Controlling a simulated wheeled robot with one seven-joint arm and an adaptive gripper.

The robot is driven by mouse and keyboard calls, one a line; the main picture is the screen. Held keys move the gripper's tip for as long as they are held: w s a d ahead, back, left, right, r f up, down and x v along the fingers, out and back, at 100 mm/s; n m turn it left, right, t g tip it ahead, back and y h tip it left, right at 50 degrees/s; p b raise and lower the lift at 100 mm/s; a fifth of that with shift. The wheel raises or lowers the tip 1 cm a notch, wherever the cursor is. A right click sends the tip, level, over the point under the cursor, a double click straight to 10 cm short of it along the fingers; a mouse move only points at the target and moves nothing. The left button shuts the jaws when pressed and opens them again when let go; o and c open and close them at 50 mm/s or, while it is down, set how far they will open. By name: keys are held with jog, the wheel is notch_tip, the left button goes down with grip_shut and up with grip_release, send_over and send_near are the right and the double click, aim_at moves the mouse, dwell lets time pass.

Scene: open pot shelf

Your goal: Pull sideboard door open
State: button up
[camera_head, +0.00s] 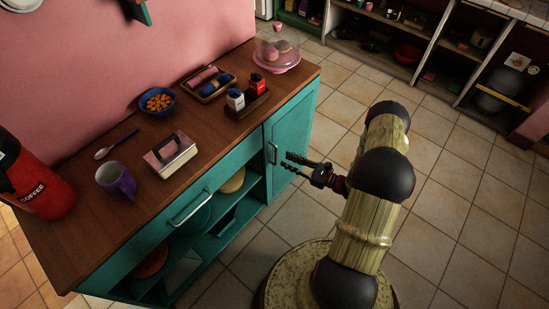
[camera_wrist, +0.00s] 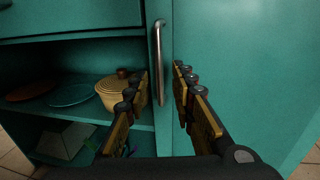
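The teal sideboard door (camera_head: 294,132) is shut at the right end of the sideboard's front, and it fills the right of the wrist view (camera_wrist: 240,60). Its upright metal handle (camera_head: 272,153) is by the door's left edge; in the wrist view the handle (camera_wrist: 160,60) appears between the fingers, closer to the left one. My gripper (camera_head: 287,161) is open and empty, pointing at the door just in front of the handle. In the wrist view its fingers (camera_wrist: 158,82) are spread apart. I cannot tell whether either finger touches the handle.
Left of the door are open shelves with a yellow pot (camera_wrist: 118,92) and plates, under a drawer with a metal handle (camera_head: 190,207). The wooden top (camera_head: 220,140) carries a mug, a blue bowl and a cake stand (camera_head: 277,58). Tiled floor (camera_head: 340,95) right of the door is clear.

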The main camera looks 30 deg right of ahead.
aim_at(276, 156)
jog(key=b+x, duration=0.1)
jog(key=x, duration=0.5)
jog(key=shift+w+a+b, duration=0.15)
jog(key=shift+a+b, duration=0.05)
jog(key=shift+b, duration=0.15)
jog(key=shift+c, duration=0.9)
jog(key=c, duration=0.4)
grip_shut()
